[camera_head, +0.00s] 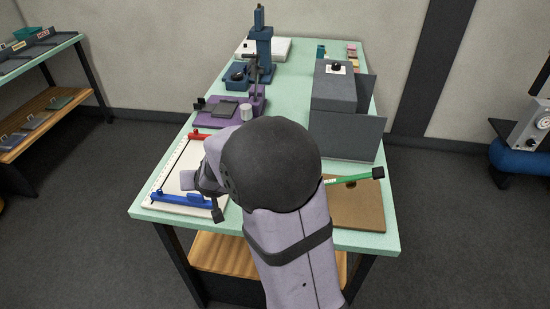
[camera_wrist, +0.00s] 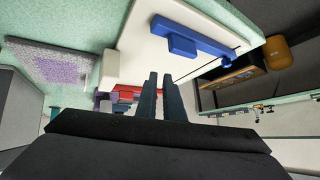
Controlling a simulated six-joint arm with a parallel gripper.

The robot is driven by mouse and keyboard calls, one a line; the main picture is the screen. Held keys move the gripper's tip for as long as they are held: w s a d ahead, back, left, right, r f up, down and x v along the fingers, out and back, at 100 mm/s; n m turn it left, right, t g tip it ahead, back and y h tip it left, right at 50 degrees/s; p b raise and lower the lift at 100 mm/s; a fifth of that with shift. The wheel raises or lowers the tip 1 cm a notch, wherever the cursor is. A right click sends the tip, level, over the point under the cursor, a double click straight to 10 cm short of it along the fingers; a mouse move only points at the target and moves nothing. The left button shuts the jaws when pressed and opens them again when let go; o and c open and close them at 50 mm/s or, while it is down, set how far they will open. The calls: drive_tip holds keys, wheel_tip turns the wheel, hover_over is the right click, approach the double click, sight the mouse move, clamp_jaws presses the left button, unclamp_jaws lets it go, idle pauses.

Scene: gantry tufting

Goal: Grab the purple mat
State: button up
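A flat mat with a purple, speckled middle and a pale grey border (camera_wrist: 62,68) lies on the green tabletop, at the left of the wrist view. I cannot make it out in the head view, where my arm covers the middle of the table. My gripper (camera_wrist: 161,75) points over the white board, to the side of the mat and apart from it. Its two dark fingers are close together with a narrow gap between them, and nothing shows between them. In the head view my wrist hides the fingertips.
The white board (camera_head: 162,186) carries a blue bar (camera_head: 182,200) and a red bar (camera_head: 200,135). A purple fixture (camera_head: 212,110) stands behind it. Grey boxes (camera_head: 333,92) stand at the right. A brown board (camera_head: 358,210) with a green bar (camera_head: 352,178) lies at front right.

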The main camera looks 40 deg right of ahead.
drive_tip(key=w+d+h, duration=0.1)
drive_tip(key=d, duration=0.1)
drive_tip(key=w+d+m+h, duration=0.1)
drive_tip(key=w+d, duration=0.1)
drive_tip(key=d, duration=0.1)
drive_tip(key=w+d+m+h, duration=0.1)
drive_tip(key=d, duration=0.2)
drive_tip(key=shift+w+f+t+h+b, duration=0.2)
drive_tip(key=shift+t+h+b, duration=0.1)
drive_tip(key=shift+t, duration=0.1)
drive_tip(key=d+m+h, duration=0.1)
drive_tip(key=d, duration=0.2)
drive_tip(key=d+m+h, duration=0.1)
drive_tip(key=d+h, duration=0.1)
drive_tip(key=d, duration=0.1)
drive_tip(key=d+m+h, duration=0.1)
drive_tip(key=d, duration=0.2)
drive_tip(key=shift+s+g+h+b, duration=0.1)
drive_tip(key=shift+g+h+b, duration=0.25)
drive_tip(key=shift+g+h, duration=0.05)
drive_tip(key=shift+d+f, duration=0.2)
drive_tip(key=shift+f, duration=0.3)
drive_tip(key=shift+f+b, duration=0.1)
drive_tip(key=shift+b, duration=0.2)
drive_tip(key=shift+p+x, duration=0.8)
drive_tip(key=shift+x, duration=2.8)
drive_tip(key=shift+f, duration=0.1)
drive_tip(key=shift+s, duration=0.1)
clamp_jaws()
